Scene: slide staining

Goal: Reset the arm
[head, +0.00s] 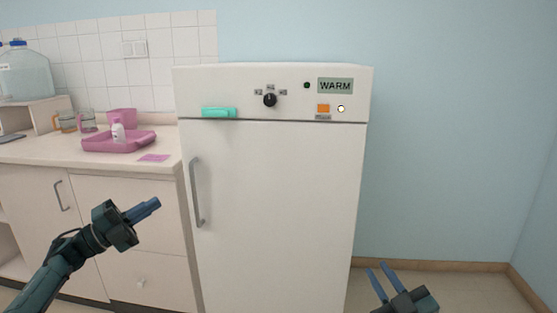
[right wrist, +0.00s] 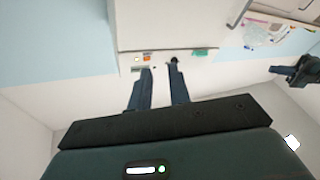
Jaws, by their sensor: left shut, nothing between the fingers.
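My left gripper (head: 146,209) is shut and empty in the head view. It is in front of the counter cabinets, to the left of the white cabinet's door. My right gripper (head: 381,268) is low at the bottom right of the head view, with its two blue fingers apart and nothing between them. It also shows in the right wrist view (right wrist: 160,72), fingers spread and empty. The left arm also shows at the right edge of the right wrist view. Neither gripper touches anything.
A white cabinet (head: 278,200) with a knob (head: 269,100), a WARM display (head: 335,86) and a closed door stands ahead. A teal object (head: 219,113) is on its front. The counter (head: 40,150) at left holds a pink tray (head: 100,147), a white bottle (head: 118,132) and beakers. Floor at right is clear.

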